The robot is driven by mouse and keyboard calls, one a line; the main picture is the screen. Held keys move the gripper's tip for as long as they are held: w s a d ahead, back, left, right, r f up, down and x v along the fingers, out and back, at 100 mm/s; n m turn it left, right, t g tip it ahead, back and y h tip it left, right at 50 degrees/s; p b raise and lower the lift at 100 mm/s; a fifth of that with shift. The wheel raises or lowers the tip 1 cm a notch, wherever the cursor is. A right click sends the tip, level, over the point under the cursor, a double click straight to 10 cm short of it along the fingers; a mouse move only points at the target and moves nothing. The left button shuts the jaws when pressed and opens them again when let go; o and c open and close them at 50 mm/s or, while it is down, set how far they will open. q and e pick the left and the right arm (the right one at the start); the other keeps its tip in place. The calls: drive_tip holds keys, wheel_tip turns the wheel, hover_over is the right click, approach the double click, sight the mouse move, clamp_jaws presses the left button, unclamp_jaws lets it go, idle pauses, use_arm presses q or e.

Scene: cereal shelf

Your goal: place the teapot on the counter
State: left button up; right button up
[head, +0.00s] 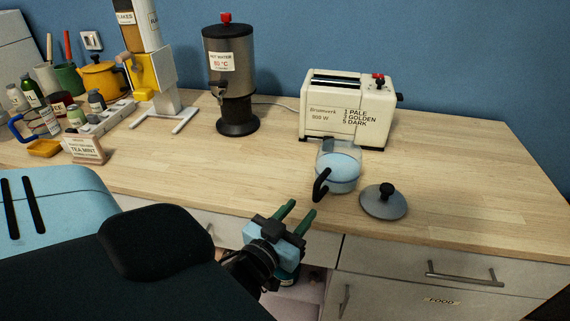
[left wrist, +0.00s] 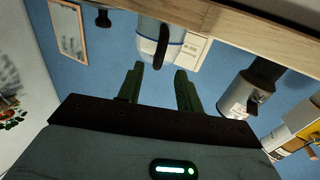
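A glass teapot (head: 338,168) with a black handle (head: 321,185) and pale blue contents stands upright on the wooden counter (head: 455,175), in front of the toaster. Its grey lid (head: 383,203) with a black knob lies on the counter to its right. My left gripper (head: 300,208) is open and empty at the counter's front edge, apart from the teapot, just short of its handle. In the left wrist view, which is upside down, the teapot (left wrist: 150,38) shows beyond the open green fingers (left wrist: 159,68). My right gripper is not in view.
A cream toaster (head: 347,110) stands behind the teapot, and a hot water dispenser (head: 231,80) is left of it. A yellow pot (head: 103,80), a cereal dispenser (head: 150,75) and several jars crowd the left. The counter's right side is clear. Drawers (head: 455,272) lie below its edge.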

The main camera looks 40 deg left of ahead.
use_arm(q)
drive_tip(key=s, duration=0.3)
drive_tip(key=s+b, duration=0.1)
drive_tip(key=s, duration=0.1)
drive_tip(key=shift+s+d, duration=0.25)
drive_tip(key=shift+d, duration=0.15)
drive_tip(key=s+d+f+m+g+h, duration=0.1)
drive_tip(key=s+f+g, duration=0.1)
drive_tip(key=f, duration=0.4)
drive_tip(key=s+d+f+m+g+h, duration=0.1)
drive_tip(key=s+d+f+g, duration=0.1)
drive_tip(key=f, duration=0.5)
drive_tip(key=s+d+f+g+h, duration=0.1)
drive_tip(key=s+d+f+g, duration=0.1)
drive_tip(key=s+f, duration=0.7)
drive_tip(key=s+d+f+m+g+h, duration=0.1)
drive_tip(key=s+d+f+g, duration=0.2)
drive_tip(key=s+f, duration=0.6)
drive_tip(key=shift+s+f+m+g+h, duration=0.3)
drive_tip(key=shift+s+f+g+h, duration=0.1)
drive_tip(key=shift+f+g, duration=0.35)
